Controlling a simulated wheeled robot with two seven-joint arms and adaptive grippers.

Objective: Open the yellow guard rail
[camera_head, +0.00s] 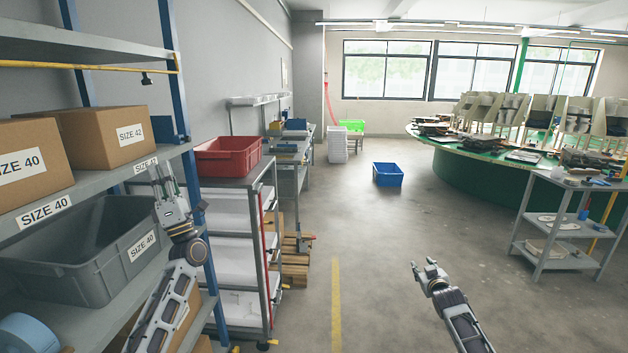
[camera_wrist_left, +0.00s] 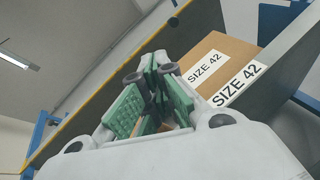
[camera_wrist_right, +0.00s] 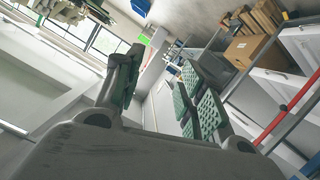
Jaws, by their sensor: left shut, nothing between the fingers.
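The yellow guard rail (camera_head: 90,67) runs level across the front of the upper shelf at the far left, with a small black fitting (camera_head: 146,79) hanging from it near its right end. My left gripper (camera_head: 162,172) is below the rail and apart from it, in front of the shelf with the boxes. It is shut and empty, with its fingers pointing up. In the left wrist view a yellow edge runs diagonally behind the fingers; I cannot tell if it is the rail. My right gripper (camera_head: 425,268) is open and empty over bare floor at the lower right.
Cardboard boxes labelled SIZE 40 (camera_head: 25,160) and SIZE 42 (camera_head: 110,135) stand on the middle shelf. A grey bin (camera_head: 85,270) sits below. A blue rack post (camera_head: 175,75) and a red bin (camera_head: 227,156) on a cart are to the right.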

